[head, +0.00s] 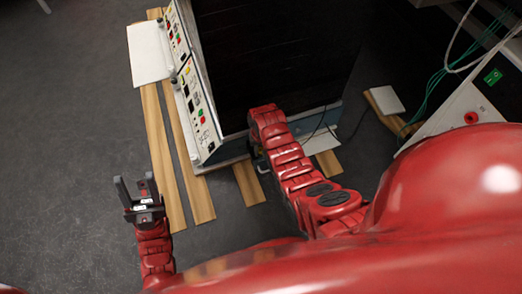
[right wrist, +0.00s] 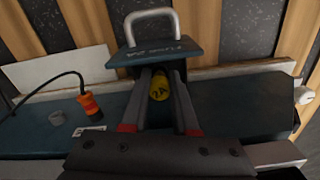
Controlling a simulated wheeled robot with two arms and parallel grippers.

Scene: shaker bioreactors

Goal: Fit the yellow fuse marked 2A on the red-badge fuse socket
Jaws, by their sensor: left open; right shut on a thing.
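A yellow fuse (right wrist: 158,88) marked 2A sits between the fingers of my right gripper (right wrist: 161,80) in the right wrist view. The right gripper is shut on it, beside a dark teal panel. In the head view, my right arm reaches to the lower front of the cabinet, and its gripper is largely hidden there. My left gripper (head: 135,183) is open and empty over the floor at the lower left. I cannot make out a red-badge fuse socket in either view.
A teal plate with a metal handle (right wrist: 150,24) stands just beyond the right fingertips. The cabinet (head: 205,130) stands on wooden planks (head: 160,155).

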